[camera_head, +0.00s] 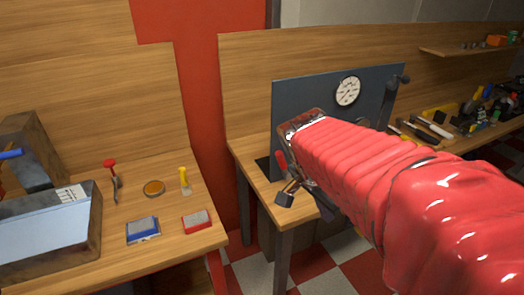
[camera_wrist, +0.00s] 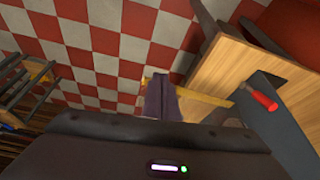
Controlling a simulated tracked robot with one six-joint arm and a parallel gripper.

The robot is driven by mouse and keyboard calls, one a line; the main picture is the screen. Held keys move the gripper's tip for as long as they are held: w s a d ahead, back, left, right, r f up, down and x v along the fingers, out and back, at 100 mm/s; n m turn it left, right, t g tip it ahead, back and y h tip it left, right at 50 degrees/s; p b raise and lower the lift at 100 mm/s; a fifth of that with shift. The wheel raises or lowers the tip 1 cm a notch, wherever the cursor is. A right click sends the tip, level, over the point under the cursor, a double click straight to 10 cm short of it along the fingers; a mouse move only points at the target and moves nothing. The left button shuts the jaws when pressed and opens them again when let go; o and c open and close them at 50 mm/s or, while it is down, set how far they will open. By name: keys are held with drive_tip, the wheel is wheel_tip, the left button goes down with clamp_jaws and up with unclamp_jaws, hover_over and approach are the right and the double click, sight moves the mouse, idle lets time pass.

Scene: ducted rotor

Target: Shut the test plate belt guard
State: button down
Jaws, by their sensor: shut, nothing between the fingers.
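The test plate (camera_head: 305,100) is an upright dark blue-grey panel with a white dial gauge, standing on the wooden bench. A red handle (camera_head: 281,160) shows at its lower left, and also in the wrist view (camera_wrist: 264,102). My red-sleeved arm covers much of the plate's front. I cannot make out the belt guard for certain. My gripper (camera_wrist: 163,98) is shut and empty, in front of the bench edge. A thin yellow bar (camera_wrist: 205,98) passes by its fingers; I cannot tell whether they touch.
More tools (camera_head: 440,125) lie on the right bench. Red and white floor tiles (camera_wrist: 90,45) are open beyond my gripper.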

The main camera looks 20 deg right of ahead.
sight(344, 225)
drive_tip(key=w+d+f, duration=0.1)
drive_tip(key=d+f, duration=0.5)
drive_tip(key=shift+d, duration=0.15)
idle(0.3)
drive_tip(key=shift+d, duration=0.15)
